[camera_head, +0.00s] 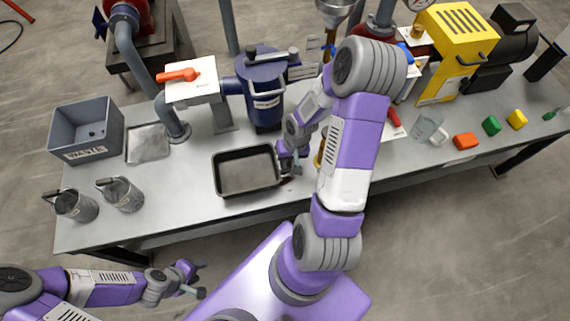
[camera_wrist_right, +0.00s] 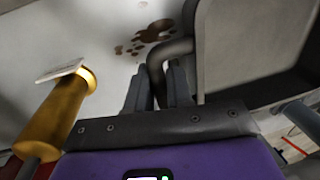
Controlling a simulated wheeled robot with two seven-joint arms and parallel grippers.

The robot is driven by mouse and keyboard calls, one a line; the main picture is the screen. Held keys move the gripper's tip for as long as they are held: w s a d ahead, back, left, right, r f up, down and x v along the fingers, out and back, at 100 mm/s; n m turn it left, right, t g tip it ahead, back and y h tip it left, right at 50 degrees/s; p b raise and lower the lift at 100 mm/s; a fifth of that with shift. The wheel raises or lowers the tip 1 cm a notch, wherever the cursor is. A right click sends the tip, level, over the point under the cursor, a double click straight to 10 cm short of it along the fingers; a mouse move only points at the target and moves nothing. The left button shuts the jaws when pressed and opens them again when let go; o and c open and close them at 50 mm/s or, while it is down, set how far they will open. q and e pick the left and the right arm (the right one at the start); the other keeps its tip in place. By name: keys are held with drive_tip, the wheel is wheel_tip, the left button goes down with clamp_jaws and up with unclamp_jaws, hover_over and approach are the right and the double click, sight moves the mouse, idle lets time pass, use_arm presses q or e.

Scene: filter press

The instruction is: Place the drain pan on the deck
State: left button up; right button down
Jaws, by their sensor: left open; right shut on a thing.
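The drain pan (camera_head: 246,171) is a dark grey rectangular tray, empty, over the front middle of the deck (camera_head: 185,205). My right gripper (camera_head: 287,167) is at the pan's right side, shut on its handle. In the right wrist view, the fingers (camera_wrist_right: 160,88) close around the bent dark handle, and the pan (camera_wrist_right: 245,45) fills the upper right. Whether the pan touches the deck or hovers just above it, I cannot tell. My left gripper (camera_head: 198,280) is open and empty, low in front of the deck's front edge, well away from the pan.
A blue filter housing (camera_head: 263,90) stands behind the pan. A brass cylinder (camera_wrist_right: 58,115) and brown stains (camera_wrist_right: 148,37) are near the right gripper.

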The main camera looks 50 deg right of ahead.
wheel_tip(320, 180, up, 5)
drive_tip(key=shift+f+p, duration=0.2)
drive_tip(key=shift+p, duration=0.5)
drive_tip(key=w+a+r+n, duration=0.3)
drive_tip(key=w+a, duration=0.2)
drive_tip(key=a, duration=0.3)
drive_tip(key=w+a+r+n+g+p, duration=0.1)
drive_tip(key=w+a+r+n, duration=0.2)
drive_tip(key=w+a, duration=0.2)
drive_tip(key=a, duration=0.3)
drive_tip(key=shift+w+a+r+n+p, duration=0.3)
drive_tip(key=shift+w+r, duration=0.05)
